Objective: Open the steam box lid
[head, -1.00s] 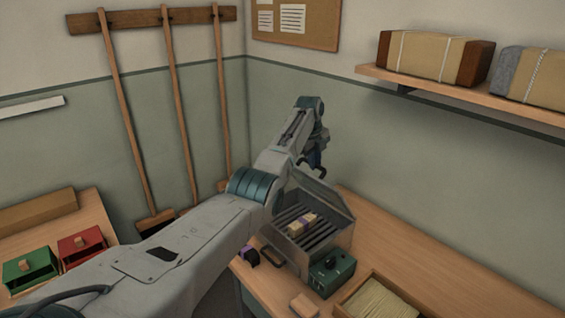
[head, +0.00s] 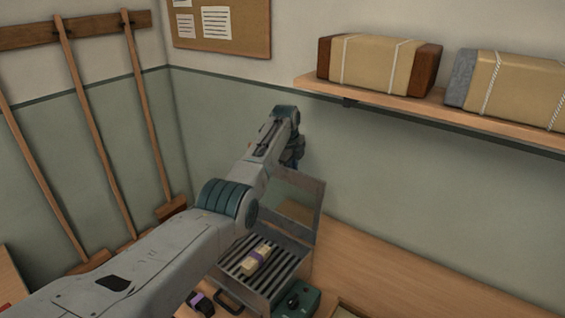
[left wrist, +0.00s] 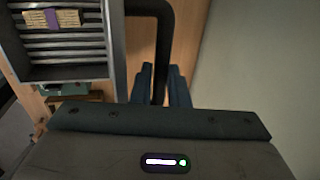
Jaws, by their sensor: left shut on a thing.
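The steam box (head: 222,278) is a grey metal box on the wooden bench. Its lid (head: 308,200) stands raised at the back, so the slatted rack inside shows. A pale bristle bundle (head: 250,265) with a purple band lies on the rack; it also shows in the left wrist view (left wrist: 35,21). My right gripper is out of view.
A green box (head: 297,302) with a black knob is beside the steam box. A black and purple object (head: 201,303) is at its front left. A wall shelf (head: 400,103) holds wrapped blocks.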

